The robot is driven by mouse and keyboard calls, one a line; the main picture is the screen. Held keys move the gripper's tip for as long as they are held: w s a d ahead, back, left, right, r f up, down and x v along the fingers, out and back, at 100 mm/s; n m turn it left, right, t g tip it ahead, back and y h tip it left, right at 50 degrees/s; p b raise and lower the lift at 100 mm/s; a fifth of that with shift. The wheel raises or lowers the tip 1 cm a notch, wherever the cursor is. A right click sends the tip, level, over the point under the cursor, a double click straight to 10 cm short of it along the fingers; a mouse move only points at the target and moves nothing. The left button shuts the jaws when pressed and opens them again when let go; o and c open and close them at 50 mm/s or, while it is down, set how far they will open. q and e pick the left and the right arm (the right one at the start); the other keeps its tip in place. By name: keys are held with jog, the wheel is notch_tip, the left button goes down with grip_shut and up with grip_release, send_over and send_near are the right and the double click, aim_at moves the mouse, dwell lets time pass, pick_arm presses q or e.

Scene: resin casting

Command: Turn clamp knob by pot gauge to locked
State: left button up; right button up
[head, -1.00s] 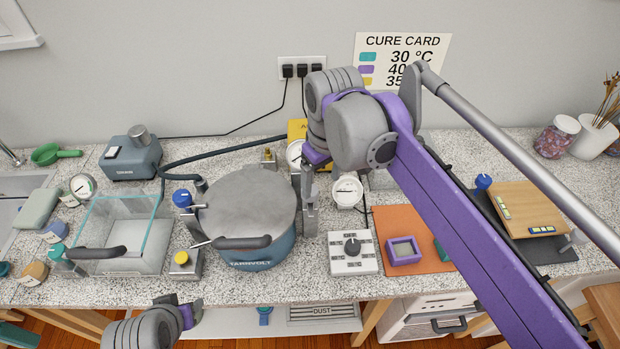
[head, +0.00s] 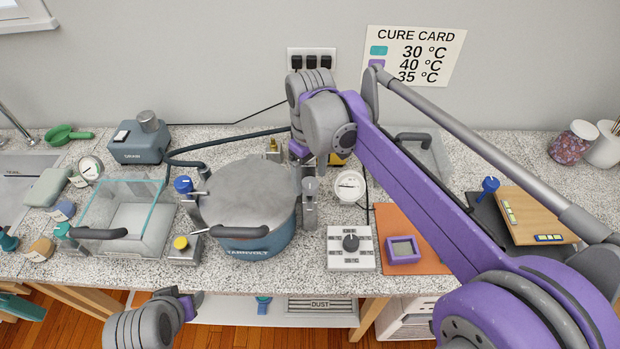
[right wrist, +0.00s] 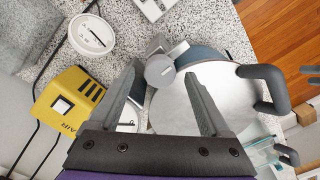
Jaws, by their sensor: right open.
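The pot (head: 250,190) has a grey lid and blue body. A grey clamp knob (head: 310,184) stands at its right side; its round top also shows in the right wrist view (right wrist: 159,70). My right gripper (right wrist: 163,72) is open, and the knob top appears between its fingertips; I cannot tell whether they touch it. In the head view the right arm hides most of this gripper. A dial (right wrist: 128,118), likely the pot gauge, is partly hidden behind one finger. My left gripper (head: 188,303) is low at the front, away from the pot; its jaws are unclear.
A white round gauge (head: 348,186) stands right of the clamp, with a yellow AIR box (right wrist: 68,102) nearby. A blue knob (head: 183,184) and yellow knob (head: 180,243) sit left of the pot. A white dial box (head: 350,248) lies front right.

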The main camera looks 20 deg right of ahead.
jog(key=shift+f, duration=0.65)
grip_shut()
